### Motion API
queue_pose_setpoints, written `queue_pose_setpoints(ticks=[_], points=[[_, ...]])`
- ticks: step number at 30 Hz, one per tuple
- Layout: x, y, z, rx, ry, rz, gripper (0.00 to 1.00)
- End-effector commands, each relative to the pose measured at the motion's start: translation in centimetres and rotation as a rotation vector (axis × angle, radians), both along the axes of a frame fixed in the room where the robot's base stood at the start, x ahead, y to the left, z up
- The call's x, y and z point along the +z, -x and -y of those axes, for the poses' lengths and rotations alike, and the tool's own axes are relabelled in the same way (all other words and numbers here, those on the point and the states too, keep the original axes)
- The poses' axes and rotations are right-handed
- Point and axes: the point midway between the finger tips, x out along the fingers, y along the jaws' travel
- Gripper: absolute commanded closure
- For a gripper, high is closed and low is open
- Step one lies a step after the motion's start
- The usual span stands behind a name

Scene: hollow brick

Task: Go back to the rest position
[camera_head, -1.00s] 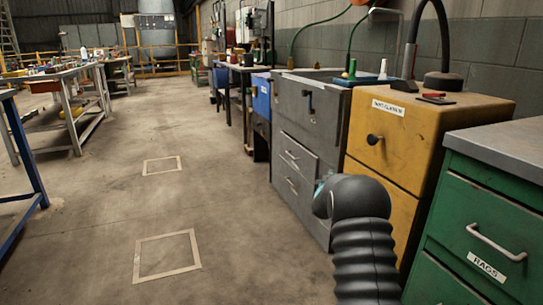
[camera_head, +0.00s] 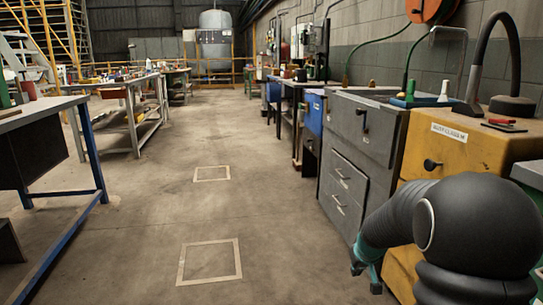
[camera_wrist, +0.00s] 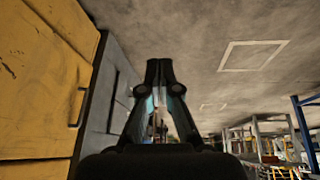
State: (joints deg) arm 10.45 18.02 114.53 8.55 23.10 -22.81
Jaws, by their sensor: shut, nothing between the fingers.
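My gripper (camera_head: 368,268) shows in the head view at the lower right, low in front of the grey and yellow cabinets, partly hidden by my own black arm. In the wrist view my gripper (camera_wrist: 159,72) has its two dark fingers close together, with nothing held between them. The wrist picture is upside down, with the floor at the top.
A yellow cabinet (camera_head: 440,165) and a grey drawer cabinet (camera_head: 352,130) stand along the right wall, close to my arm. A blue-legged table (camera_head: 92,150) stands at left. The concrete floor (camera_head: 150,215) between them is clear, with taped squares (camera_head: 210,262).

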Motion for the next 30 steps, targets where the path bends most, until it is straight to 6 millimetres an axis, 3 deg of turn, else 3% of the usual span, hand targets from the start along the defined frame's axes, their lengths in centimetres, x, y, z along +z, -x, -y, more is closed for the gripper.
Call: queue_pose_setpoints(ticks=[1,9,18,24,30], points=[[1.4,2.2,-0.9,-0.022,-0.021,-0.027,1.00],[6.3,13.3,-4.3,-0.136,-0.083,-0.167,1.00],[10.4,23.8,-6.5,-0.183,-0.081,-0.216,1.00],[12.6,28.9,-7.4,-0.149,-0.061,-0.166,1.00],[15.2,31.6,-8.3,-0.111,-0.054,-0.046,1.00]])
